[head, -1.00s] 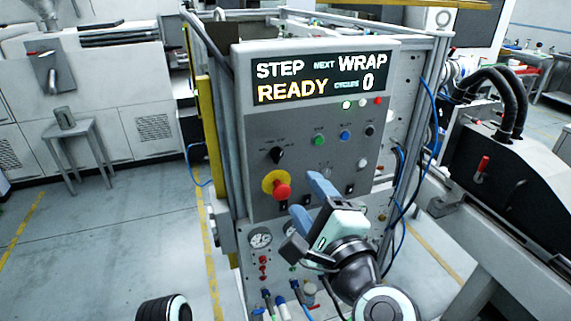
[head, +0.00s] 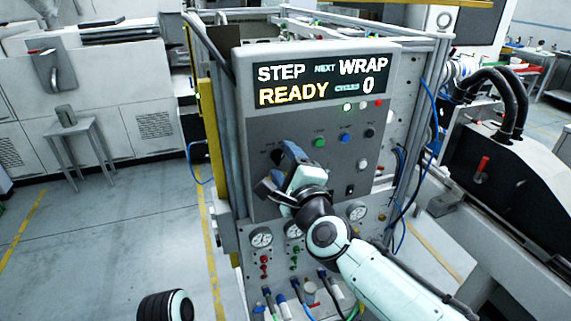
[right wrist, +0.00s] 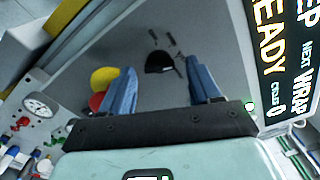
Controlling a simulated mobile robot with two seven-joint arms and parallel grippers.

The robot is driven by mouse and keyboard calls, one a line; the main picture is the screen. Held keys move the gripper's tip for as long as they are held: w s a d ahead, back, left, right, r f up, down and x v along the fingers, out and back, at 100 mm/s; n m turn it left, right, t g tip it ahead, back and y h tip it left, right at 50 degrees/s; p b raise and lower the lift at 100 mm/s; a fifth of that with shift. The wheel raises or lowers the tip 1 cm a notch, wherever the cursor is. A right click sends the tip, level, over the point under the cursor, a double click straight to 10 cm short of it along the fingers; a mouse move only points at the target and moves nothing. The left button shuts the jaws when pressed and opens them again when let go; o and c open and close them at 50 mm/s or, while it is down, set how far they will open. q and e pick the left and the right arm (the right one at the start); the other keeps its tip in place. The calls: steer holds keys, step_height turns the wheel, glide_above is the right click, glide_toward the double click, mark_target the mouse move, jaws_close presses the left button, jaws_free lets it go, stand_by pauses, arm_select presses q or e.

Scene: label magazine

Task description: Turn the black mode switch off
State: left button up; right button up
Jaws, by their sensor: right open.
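The black mode switch (right wrist: 159,62) is a round dark knob on the grey panel. In the right wrist view it shows between my two blue fingers, a little beyond their tips, with no contact that I can make out. In the head view only a dark bit of the switch (head: 276,157) shows beside the fingers. My right gripper (head: 279,166) is open and empty in front of the panel; its spread fingers also show in the right wrist view (right wrist: 162,70). The knob's exact pointing direction is unclear. My left gripper is not in view.
A red emergency stop on a yellow collar (right wrist: 104,79) sits close to one finger; my gripper hides it in the head view. Green (head: 319,142) and blue (head: 345,138) buttons lie to the right. The display (head: 320,80) reads STEP, NEXT WRAP, READY, CYCLES 0. Gauges and hoses are below.

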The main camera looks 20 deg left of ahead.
steer(key=c, duration=1)
steer(key=shift+c, duration=0.2)
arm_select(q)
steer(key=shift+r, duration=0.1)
arm_select(e)
steer(key=n+p, duration=0.1)
steer(key=n, duration=0.4)
steer(key=shift+r+p, duration=0.1)
steer(key=shift+p, duration=0.25)
steer(key=n+p, duration=0.1)
steer(key=n, duration=0.3)
steer(key=shift+r+n, duration=0.1)
steer(key=shift+n, duration=0.2)
steer(key=n+p, duration=0.1)
steer(key=n, duration=0.2)
steer(key=shift+n, duration=0.3)
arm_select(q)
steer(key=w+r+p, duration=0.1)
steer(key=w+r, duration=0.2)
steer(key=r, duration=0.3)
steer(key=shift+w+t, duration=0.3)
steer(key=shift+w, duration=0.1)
arm_select(e)
steer(key=n, duration=0.4)
steer(key=shift+s+n, duration=0.1)
steer(key=shift+n, duration=0.2)
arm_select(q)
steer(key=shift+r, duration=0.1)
